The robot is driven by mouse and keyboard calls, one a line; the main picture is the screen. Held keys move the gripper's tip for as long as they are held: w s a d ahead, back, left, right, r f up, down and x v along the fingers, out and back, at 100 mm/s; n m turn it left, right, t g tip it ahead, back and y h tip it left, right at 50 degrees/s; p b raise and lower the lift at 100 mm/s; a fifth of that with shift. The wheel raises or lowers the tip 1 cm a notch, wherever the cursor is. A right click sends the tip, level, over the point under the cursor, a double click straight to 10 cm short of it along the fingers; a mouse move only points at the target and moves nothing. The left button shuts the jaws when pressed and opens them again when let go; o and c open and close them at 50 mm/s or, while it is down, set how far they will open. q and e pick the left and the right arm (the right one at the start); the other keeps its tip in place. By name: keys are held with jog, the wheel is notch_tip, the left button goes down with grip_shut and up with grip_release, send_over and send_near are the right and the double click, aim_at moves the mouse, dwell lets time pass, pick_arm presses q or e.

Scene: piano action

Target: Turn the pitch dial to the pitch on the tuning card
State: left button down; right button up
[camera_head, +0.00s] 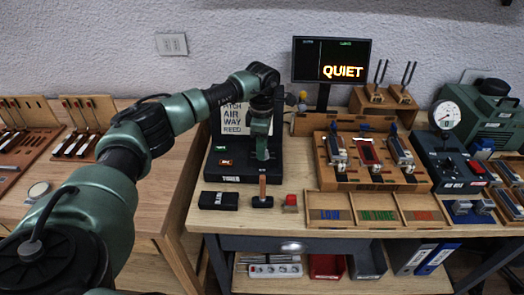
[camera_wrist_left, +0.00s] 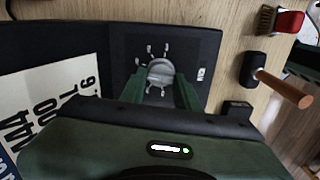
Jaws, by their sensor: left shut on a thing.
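The pitch dial (camera_wrist_left: 160,72) is a round grey knob on a black panel, with several pale marks around it, in the left wrist view. My left gripper (camera_wrist_left: 161,92) points at the panel with one green finger on each side of the knob, shut on it. In the head view the left gripper (camera_head: 262,156) reaches down to the black tuner unit (camera_head: 226,168), and the dial is hidden there. A pale card (camera_head: 233,122) with dark print stands behind my arm. My right gripper is not in view.
A screen (camera_head: 332,60) reads "QUIET". A wooden reed rack (camera_head: 335,184) and a green machine with a gauge (camera_head: 446,115) stand right.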

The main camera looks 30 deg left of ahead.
pick_arm(q)
jog(key=m+b, duration=0.1)
jog(key=m, duration=0.3)
jog(key=shift+w+m, duration=0.1)
jog(key=shift+m, duration=0.2)
jog(key=m+b, duration=0.1)
jog(key=m, duration=0.3)
jog(key=shift+w+m, duration=0.1)
jog(key=shift+m, duration=0.2)
jog(key=m, duration=0.4)
jog(key=shift+w+m+b, duration=0.1)
jog(key=shift+m+b, duration=0.2)
jog(key=shift+b, duration=0.05)
jog(key=m, duration=0.4)
jog(key=shift+d+r+m, duration=0.1)
jog(key=shift+m, duration=0.3)
jog(key=c, duration=1)
grip_release()
jog(key=shift+c, duration=0.2)
